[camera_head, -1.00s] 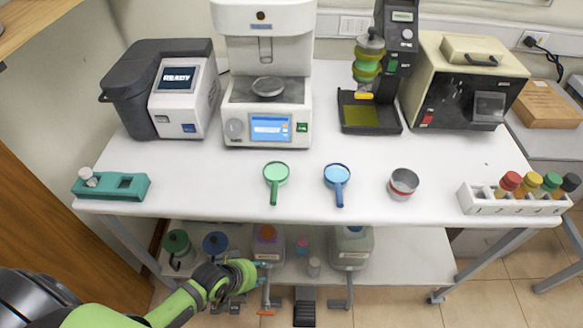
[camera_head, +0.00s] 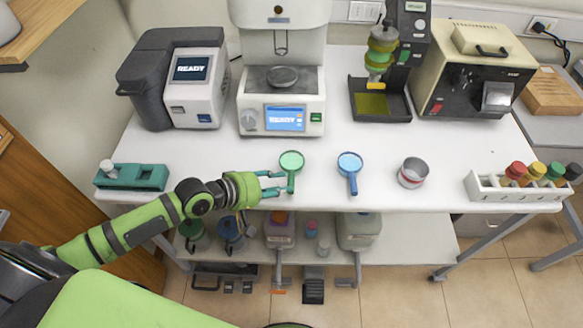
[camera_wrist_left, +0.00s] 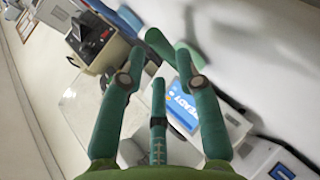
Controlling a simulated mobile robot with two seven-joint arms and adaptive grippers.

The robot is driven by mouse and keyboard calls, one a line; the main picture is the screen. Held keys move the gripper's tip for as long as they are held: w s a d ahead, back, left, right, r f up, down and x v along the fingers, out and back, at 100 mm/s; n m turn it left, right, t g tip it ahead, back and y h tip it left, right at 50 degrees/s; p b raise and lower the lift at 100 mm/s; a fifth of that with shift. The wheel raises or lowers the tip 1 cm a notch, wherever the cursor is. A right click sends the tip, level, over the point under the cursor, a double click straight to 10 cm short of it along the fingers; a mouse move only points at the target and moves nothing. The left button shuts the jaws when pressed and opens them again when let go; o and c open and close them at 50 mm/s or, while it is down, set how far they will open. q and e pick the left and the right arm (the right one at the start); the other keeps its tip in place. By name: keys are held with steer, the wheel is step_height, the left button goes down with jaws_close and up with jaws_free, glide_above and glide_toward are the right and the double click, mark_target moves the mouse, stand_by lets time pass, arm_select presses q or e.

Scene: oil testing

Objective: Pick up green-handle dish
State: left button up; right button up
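The green-handle dish (camera_head: 291,161) lies near the front edge of the white table, its handle pointing toward me. My left gripper (camera_head: 281,182) reaches in from the left just above the table edge. Its fingers are spread apart, with the tips beside the green handle; whether they touch it I cannot tell. In the left wrist view the left gripper (camera_wrist_left: 165,85) shows open fingers with nothing clearly held, and a green piece, likely the dish (camera_wrist_left: 160,44), shows beyond the tips. My right gripper is not in view.
A blue dish (camera_head: 350,162) lies right of the green one, then a grey cup (camera_head: 413,173) and a rack of capped bottles (camera_head: 517,187). A teal holder (camera_head: 131,178) stands at the left. Instruments line the back. Bottles sit on the lower shelf (camera_head: 400,230).

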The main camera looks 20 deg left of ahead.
mark_target(290, 183)
arm_select(q)
steer(key=b+x, duration=0.3)
steer(key=x, duration=0.1)
steer(key=shift+d+f, duration=0.15)
steer(key=shift+f, duration=0.1)
steer(key=shift+w+d+f+b, duration=0.2)
steer(key=shift+w+b, duration=0.1)
steer(key=shift+w, duration=0.1)
steer(key=shift+r, duration=0.15)
jaws_close()
